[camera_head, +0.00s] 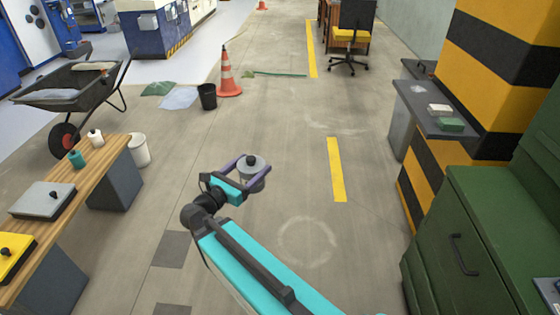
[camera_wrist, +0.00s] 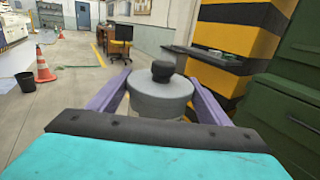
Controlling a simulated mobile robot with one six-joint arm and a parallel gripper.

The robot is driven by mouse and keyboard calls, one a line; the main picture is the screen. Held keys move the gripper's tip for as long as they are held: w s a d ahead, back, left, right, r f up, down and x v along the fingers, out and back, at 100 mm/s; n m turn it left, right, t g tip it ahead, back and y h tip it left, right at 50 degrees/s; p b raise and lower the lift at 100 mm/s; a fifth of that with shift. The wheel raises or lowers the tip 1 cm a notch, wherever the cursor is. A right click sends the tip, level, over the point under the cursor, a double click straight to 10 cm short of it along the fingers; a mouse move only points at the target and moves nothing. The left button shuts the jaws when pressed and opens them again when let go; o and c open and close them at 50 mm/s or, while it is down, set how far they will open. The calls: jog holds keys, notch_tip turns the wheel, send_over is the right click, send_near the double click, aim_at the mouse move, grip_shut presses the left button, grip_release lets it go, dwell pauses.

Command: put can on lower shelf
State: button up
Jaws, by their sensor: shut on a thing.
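A grey can (camera_head: 252,174) with a dark knob on its lid is held between the purple fingers of my gripper (camera_head: 243,168). It is above the open floor and looks upright. In the wrist view the can (camera_wrist: 160,98) fills the gap between the fingers of my gripper (camera_wrist: 160,100), with its black knob on top. Its lower part is hidden behind the gripper body. A dark shelf (camera_head: 430,110) by the yellow and black pillar is at the right, well apart from the can; I cannot tell if it is the lower shelf.
A wooden bench (camera_head: 85,175) with small bottles and boxes stands at the left. A green cabinet (camera_head: 470,230) and the striped pillar (camera_head: 500,60) stand at the right. A wheelbarrow (camera_head: 75,90), a cone (camera_head: 228,75) and an office chair (camera_head: 350,40) are farther back. The middle floor is clear.

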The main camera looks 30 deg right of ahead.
jog(key=a+n+t+y, duration=0.1)
jog(key=a+t, duration=0.1)
jog(key=a, duration=0.5)
jog(key=shift+w+a+f+n+t+y, duration=0.25)
jog(key=shift+w+f+n+t+y, duration=0.05)
jog(key=shift+w+n+y, duration=0.1)
jog(key=shift+d, duration=0.1)
